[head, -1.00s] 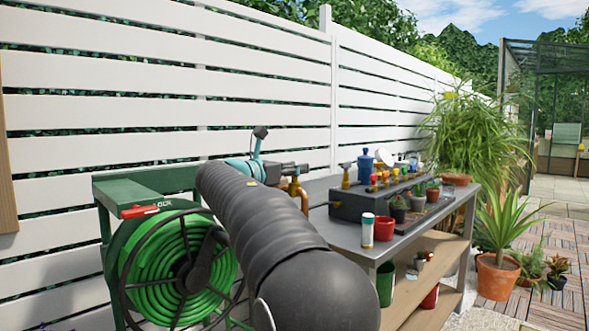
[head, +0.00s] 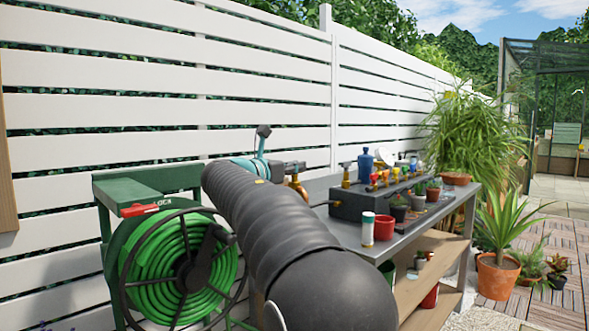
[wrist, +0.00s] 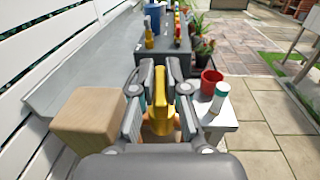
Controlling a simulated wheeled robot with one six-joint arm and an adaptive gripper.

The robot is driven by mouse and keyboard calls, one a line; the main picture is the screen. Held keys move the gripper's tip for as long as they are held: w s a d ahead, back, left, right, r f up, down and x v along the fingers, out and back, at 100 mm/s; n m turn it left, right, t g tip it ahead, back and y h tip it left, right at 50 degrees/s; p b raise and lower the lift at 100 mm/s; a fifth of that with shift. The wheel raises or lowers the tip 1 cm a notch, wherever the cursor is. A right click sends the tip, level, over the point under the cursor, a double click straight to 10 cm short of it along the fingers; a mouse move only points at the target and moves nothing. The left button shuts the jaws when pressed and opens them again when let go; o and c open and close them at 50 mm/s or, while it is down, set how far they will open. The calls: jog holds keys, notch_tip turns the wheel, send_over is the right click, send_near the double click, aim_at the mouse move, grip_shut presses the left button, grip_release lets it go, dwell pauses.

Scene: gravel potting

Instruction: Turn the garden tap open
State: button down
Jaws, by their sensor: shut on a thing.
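The garden tap (head: 297,184) shows as a brass-coloured body just past the end of my arm in the head view, partly hidden by the arm. In the wrist view its yellow handle (wrist: 160,100) stands upright between my fingers, with an orange-brown body low behind them. My gripper (wrist: 160,72) is shut on this handle, one finger on each side. In the head view my gripper (head: 291,168) is small and mostly hidden behind the arm.
A wooden post top (wrist: 88,118) stands close left of my gripper. A grey bench (head: 405,238) holds a red pot (head: 384,228), a white tube (head: 367,229) and several small pots. A green hose reel (head: 178,262) stands left of my arm. A white slatted fence (head: 265,115) runs behind.

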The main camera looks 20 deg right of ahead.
jog(key=n+t+y, duration=0.1)
jog(key=n+t, duration=0.1)
jog(key=n+t+y+b, duration=0.1)
jog(key=t+y, duration=0.1)
jog(key=t, duration=0.1)
jog(key=shift+s+d+n, duration=0.1)
jog(key=shift+s+n, duration=0.05)
jog(key=shift+n, duration=0.25)
jog(key=n+t+y, duration=0.2)
jog(key=y, duration=0.1)
jog(key=n+t+y, duration=0.2)
jog(key=y, duration=0.1)
jog(key=shift+n+y, duration=0.3)
jog(key=shift+n, duration=0.1)
jog(key=shift+n+t+y, duration=0.6)
jog(key=shift+n+y, duration=0.6)
jog(key=shift+y, duration=0.6)
jog(key=n+y, duration=0.2)
jog(key=y, duration=0.1)
jog(key=shift+y, duration=0.4)
jog(key=shift+r+n+g+y, duration=0.1)
jog(key=shift+n+g+y, duration=0.3)
jog(key=shift+n+y, duration=1.85)
jog(key=shift+y, duration=0.65)
